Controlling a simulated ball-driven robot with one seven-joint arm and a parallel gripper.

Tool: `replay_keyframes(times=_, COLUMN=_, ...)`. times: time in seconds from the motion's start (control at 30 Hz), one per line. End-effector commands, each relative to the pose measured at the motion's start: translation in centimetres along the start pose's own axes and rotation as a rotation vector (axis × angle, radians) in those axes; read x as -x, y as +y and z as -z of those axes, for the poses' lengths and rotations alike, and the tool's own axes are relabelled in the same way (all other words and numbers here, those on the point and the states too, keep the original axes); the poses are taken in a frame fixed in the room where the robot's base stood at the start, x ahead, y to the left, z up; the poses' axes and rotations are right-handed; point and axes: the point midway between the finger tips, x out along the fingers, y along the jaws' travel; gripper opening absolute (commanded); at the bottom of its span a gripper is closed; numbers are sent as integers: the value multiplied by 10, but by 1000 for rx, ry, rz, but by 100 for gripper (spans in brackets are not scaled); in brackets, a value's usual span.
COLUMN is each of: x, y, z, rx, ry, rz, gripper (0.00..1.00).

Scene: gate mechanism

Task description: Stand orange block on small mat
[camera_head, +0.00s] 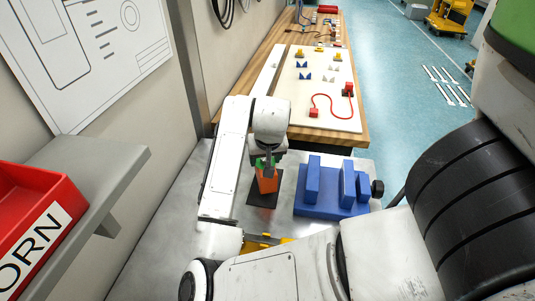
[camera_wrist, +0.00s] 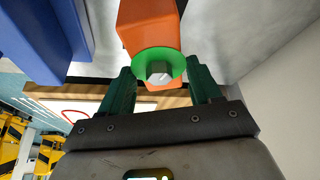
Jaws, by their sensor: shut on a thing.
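The orange block (camera_head: 267,182) has a green top, and it looks slightly tilted in the head view. A small black mat (camera_head: 260,201) lies on the grey metal table beneath it. The block is over the mat's far part; I cannot tell whether its base touches the mat. My gripper (camera_head: 265,162) is above the block, with green fingers closed around its top end. In the wrist view the orange block (camera_wrist: 150,25) shows its green ring and a grey knob, between the fingers of my gripper (camera_wrist: 160,84).
A blue fixture (camera_head: 331,196) with upright plates and a dark knob stands right of the mat. A wooden bench (camera_head: 297,123) with a white board lies beyond. A grey shelf (camera_head: 88,160) with a red bin (camera_head: 35,215) is at left. Bare metal table shows left of the mat.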

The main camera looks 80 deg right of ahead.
Motion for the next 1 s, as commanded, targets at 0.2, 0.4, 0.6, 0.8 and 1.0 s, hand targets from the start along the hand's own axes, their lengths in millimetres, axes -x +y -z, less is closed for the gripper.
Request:
replay_keyframes(times=0.2, x=-20, y=1, z=-9, rx=1, ry=2, rz=-2, gripper=0)
replay_keyframes(times=0.4, x=-20, y=1, z=-8, rx=0, ry=3, rz=-2, gripper=0)
replay_keyframes(times=0.6, x=-23, y=1, z=-10, rx=0, ry=0, rz=-2, gripper=66)
replay_keyframes(times=0.8, x=-23, y=1, z=-10, rx=0, ry=0, rz=-2, gripper=85)
replay_keyframes(times=1.0, x=-23, y=1, z=-10, rx=0, ry=0, rz=-2, gripper=88)
